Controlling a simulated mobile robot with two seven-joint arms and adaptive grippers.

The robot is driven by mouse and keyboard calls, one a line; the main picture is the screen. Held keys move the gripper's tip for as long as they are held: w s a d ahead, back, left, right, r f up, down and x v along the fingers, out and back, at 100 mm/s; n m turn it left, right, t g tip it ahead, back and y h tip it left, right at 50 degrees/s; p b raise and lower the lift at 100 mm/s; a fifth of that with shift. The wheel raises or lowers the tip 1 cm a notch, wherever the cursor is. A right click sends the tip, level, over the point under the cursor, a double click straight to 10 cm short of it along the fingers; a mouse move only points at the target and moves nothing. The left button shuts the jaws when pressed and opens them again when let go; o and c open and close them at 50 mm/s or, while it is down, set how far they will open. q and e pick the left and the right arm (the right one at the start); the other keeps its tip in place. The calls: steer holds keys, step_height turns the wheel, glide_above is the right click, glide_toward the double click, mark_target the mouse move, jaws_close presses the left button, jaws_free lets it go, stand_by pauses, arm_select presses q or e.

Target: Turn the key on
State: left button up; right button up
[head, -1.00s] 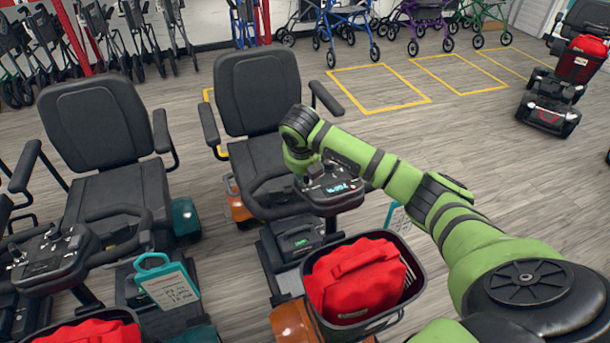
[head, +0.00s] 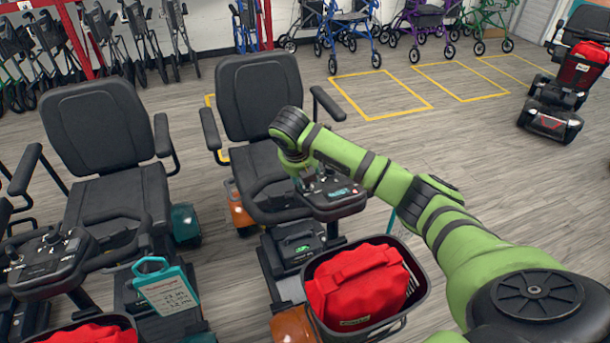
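The tiller console (head: 336,200) of the orange scooter is dark, with a small teal display (head: 340,192) on its face. My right arm reaches in from the right, and its wrist bends down over the left side of this console. My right gripper (head: 301,180) is at the console's left edge, mostly hidden by the wrist and small in the view. I cannot make out its fingers or whether they hold anything. No key can be made out; that part of the console is covered. My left gripper is not in view.
A black basket (head: 412,262) with a red bag (head: 358,285) hangs in front of the console. A teal scooter (head: 108,160) with its own console (head: 48,262) and a hanging tag (head: 165,287) stands to the left. Open floor lies right, with yellow-marked bays behind.

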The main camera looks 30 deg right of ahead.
stand_by(0.3)
steer(key=v, duration=1.2)
steer(key=shift+f, duration=0.1)
